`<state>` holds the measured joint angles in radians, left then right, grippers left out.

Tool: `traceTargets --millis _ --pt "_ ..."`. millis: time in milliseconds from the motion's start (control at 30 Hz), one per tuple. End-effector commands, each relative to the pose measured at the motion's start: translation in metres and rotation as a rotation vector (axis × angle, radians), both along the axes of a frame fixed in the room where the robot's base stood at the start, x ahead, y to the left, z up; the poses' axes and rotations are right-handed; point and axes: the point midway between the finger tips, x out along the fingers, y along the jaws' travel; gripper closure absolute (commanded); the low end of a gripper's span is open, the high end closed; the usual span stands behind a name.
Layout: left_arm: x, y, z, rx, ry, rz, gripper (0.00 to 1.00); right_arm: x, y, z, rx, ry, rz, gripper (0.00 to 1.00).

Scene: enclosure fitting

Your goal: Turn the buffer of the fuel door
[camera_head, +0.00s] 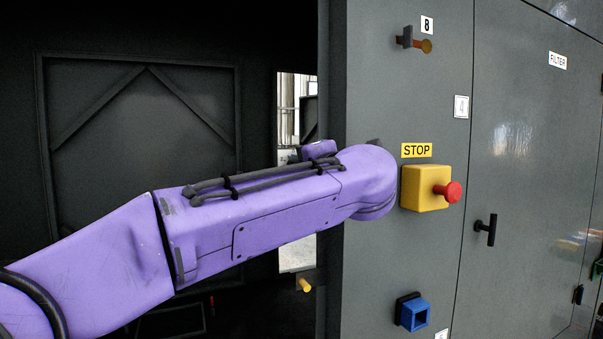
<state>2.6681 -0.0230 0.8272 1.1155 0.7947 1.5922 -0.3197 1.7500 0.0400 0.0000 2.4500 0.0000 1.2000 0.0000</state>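No door marked as the fuel door shows, and I cannot tell which part is its buffer. A yellow peg (304,285) shows low in the dark opening, under my purple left arm. My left arm reaches across from the left, and its wrist end is in front of the panel's left edge, beside the yellow stop box. My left gripper is hidden behind the wrist. My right gripper is out of the picture.
The yellow stop box (422,188) with a red button (448,192) juts from the panel close to my wrist. A blue square socket (412,314) is below it. A grey door (530,150) labelled FILTER with a black handle (487,230) is at right. The left is a dark interior.

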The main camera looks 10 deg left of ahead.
Motion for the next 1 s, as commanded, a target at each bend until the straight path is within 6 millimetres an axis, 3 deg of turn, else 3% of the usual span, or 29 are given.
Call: traceTargets --millis 567,600,667,1000 --pt "-0.0002 0.0007 0.0032 -0.027 -0.026 0.0 1.0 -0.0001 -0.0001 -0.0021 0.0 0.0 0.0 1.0" --pt "-0.0003 0.0007 0.0033 -0.027 -0.026 0.0 0.66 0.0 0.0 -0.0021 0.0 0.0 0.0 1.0" --pt "-0.0002 0.0007 0.0032 -0.028 -0.025 -0.001 0.46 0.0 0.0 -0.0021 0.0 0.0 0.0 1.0" --pt "-0.003 -0.0019 0.0007 -0.028 -0.023 -0.001 0.44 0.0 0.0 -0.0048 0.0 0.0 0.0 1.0"
